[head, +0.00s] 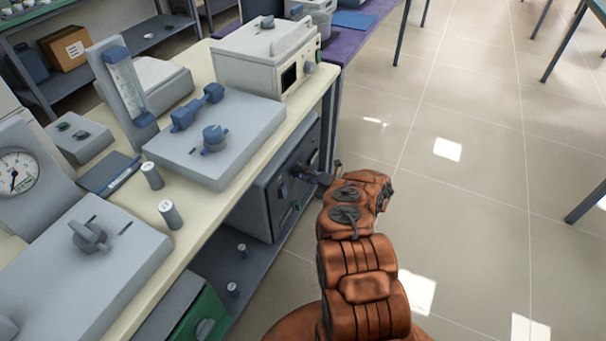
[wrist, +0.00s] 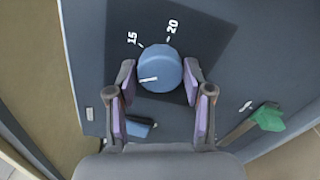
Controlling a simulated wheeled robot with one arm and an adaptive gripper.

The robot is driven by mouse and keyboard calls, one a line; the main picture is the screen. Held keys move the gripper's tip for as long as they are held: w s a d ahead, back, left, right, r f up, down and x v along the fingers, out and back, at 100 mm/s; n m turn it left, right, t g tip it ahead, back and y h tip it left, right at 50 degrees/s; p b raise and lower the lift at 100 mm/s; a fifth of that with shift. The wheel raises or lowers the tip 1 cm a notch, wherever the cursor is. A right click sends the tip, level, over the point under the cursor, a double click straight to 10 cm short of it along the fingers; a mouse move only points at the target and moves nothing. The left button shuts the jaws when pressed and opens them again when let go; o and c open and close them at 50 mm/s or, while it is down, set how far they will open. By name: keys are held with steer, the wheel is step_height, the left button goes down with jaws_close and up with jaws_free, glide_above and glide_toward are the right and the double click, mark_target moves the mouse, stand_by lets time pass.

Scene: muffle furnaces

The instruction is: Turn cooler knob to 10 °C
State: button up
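The cooler (head: 258,198) is a grey box with a dark front panel, on the shelf under the bench edge. In the wrist view its round blue knob (wrist: 160,69) sits on the dark panel, with a white pointer mark toward the left side of its face. Labels 15 and 20 show above the knob; no 10 label is visible. My gripper (wrist: 160,68) has one finger on each side of the knob, with a narrow gap seeming to show at each fingertip. In the head view my gripper (head: 312,176) is at the panel and partly hides it.
A blue block-like part (wrist: 141,128) and a green part (wrist: 267,117) lie near the fingers in the wrist view. The bench top (head: 205,205) overhangs the cooler. Open tiled floor (head: 450,200) lies to the right.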

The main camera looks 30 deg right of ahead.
steer(key=shift+o, duration=1.3)
steer(key=shift+d, duration=0.1)
steer(key=v, duration=1.2)
